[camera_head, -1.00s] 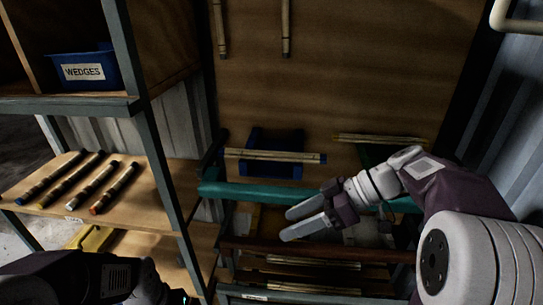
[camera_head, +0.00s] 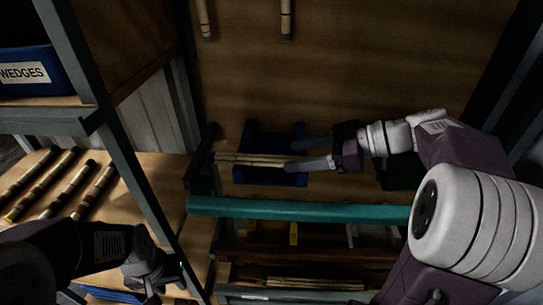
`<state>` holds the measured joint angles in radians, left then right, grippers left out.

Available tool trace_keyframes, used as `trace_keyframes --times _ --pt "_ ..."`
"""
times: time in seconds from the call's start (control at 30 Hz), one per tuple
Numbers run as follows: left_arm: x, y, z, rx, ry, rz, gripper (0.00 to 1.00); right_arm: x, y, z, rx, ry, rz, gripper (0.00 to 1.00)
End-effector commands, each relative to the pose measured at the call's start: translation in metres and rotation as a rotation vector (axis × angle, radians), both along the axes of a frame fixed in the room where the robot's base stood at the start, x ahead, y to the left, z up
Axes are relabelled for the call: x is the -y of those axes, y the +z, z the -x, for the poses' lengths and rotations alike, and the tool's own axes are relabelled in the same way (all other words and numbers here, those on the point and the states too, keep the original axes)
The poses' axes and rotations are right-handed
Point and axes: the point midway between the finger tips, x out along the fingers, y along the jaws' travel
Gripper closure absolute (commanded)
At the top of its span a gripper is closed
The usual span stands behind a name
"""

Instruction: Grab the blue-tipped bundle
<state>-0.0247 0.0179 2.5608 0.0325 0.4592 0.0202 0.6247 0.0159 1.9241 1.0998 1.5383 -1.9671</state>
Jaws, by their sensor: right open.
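A pale rattan bundle (camera_head: 250,158) lies level across a dark blue holder (camera_head: 242,175) on the back panel.
A teal bar (camera_head: 300,209) runs across in front of the panel. A dark green holder (camera_head: 402,174) is partly behind my right arm. Several banded sticks (camera_head: 70,188) lie on the left shelf. A blue WEDGES bin (camera_head: 35,85) sits above; a grey post stands beside it.

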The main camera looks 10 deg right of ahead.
Motion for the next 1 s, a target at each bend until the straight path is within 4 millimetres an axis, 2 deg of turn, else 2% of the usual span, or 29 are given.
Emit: trace_keyframes --times 0.17,0.3,0.43,0.67,0.7,0.8,0.9,1.0 --pt "0.000 0.006 0.000 0.000 0.000 0.000 0.64 -0.007 -0.001 -0.004 -0.002 0.001 -0.002 0.44" --pt "0.000 0.026 0.000 0.000 0.000 0.000 0.64 -0.028 -0.008 -0.016 -0.006 0.005 -0.003 0.44" --pt "0.000 0.028 0.000 0.000 0.000 0.000 0.64 -0.041 -0.020 -0.023 -0.004 0.004 -0.002 0.44" --pt "0.000 0.027 0.000 0.000 0.000 0.000 0.64 -0.043 -0.024 -0.025 -0.002 0.000 0.001 0.44" --pt "0.000 0.027 0.000 0.000 0.000 0.000 0.64 -0.043 -0.024 -0.025 -0.002 0.000 0.001 0.49" --pt "0.000 0.027 0.000 0.000 0.000 0.000 0.64 -0.043 -0.024 -0.025 -0.002 0.000 0.001 0.77" --pt "0.000 0.027 0.000 0.000 0.000 0.000 0.64 -0.043 -0.024 -0.025 -0.002 0.000 0.001 1.00" --pt "0.000 0.027 0.000 0.000 0.000 0.000 0.64 -0.043 -0.024 -0.025 -0.002 0.000 0.001 1.00"
